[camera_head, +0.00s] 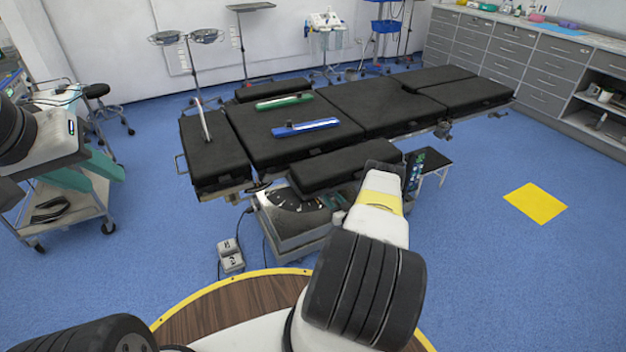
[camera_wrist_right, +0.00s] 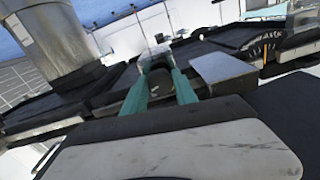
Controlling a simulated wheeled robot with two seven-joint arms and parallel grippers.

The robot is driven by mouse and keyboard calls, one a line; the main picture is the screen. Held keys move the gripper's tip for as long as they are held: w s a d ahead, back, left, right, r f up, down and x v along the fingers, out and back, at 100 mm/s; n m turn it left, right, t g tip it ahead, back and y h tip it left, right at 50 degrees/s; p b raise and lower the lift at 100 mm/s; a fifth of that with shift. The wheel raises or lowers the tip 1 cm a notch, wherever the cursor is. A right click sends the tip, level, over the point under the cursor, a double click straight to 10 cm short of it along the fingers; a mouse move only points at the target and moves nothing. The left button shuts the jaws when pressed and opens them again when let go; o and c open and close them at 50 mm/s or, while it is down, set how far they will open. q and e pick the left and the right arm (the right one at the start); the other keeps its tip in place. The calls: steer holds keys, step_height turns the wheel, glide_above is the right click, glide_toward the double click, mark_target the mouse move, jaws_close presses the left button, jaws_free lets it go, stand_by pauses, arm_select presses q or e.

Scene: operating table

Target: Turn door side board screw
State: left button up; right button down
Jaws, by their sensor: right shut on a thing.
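My right gripper (camera_wrist_right: 159,72) shows in the right wrist view as two teal fingers, apart at their base, shut on a small dark part (camera_wrist_right: 158,62) at the side of the table. I take this part to be the side board screw; its shape is mostly hidden between the fingers. In the head view my right arm reaches to the near side of the black operating table (camera_head: 290,160), by the black side board (camera_head: 335,168).
A green item (camera_head: 284,101) and a blue item (camera_head: 306,127) lie on the table top. A metal table base (camera_head: 285,225) stands below the side board. A cart (camera_head: 75,200) is at left, grey drawers (camera_head: 490,50) at right. The blue floor around the yellow mat (camera_head: 535,203) is clear.

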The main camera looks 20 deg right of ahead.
steer(key=n, duration=0.7)
steer(key=shift+f, duration=0.1)
steer(key=n, duration=0.7)
steer(key=shift+s+d, duration=0.1)
stand_by(0.5)
steer(key=c, duration=1)
jaws_free()
steer(key=shift+o, duration=0.2)
steer(key=s, duration=0.7)
steer(key=shift+s+d, duration=0.35)
steer(key=shift+d, duration=0.1)
